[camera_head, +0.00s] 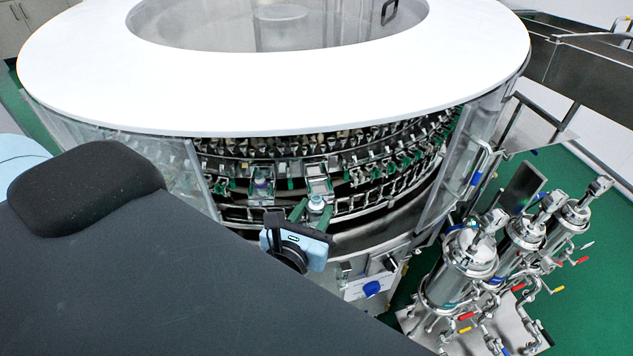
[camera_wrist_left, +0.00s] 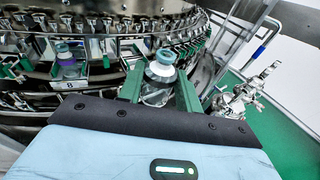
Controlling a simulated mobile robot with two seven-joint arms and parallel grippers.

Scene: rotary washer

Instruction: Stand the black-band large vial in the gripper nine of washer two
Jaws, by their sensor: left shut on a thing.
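My left gripper (camera_head: 312,208) has green fingers and is shut on a clear vial (camera_head: 316,202) with a pale blue-grey top. The wrist view shows the vial (camera_wrist_left: 158,88) upright or nearly so between the two fingers (camera_wrist_left: 160,84); I cannot make out a black band on it. The washer (camera_head: 280,95) is the large round machine, with rings of small metal and green holders (camera_head: 318,182) behind the held vial. I cannot tell whether the vial touches a holder. The number nine cannot be read. My right gripper is out of view.
Another vial with a purple top (camera_wrist_left: 66,60) stands in a holder to the left, above a small label (camera_wrist_left: 69,85). The washer's white rim (camera_head: 90,95) overhangs the holders. Steel filter housings (camera_head: 470,255) stand at the right on the green floor.

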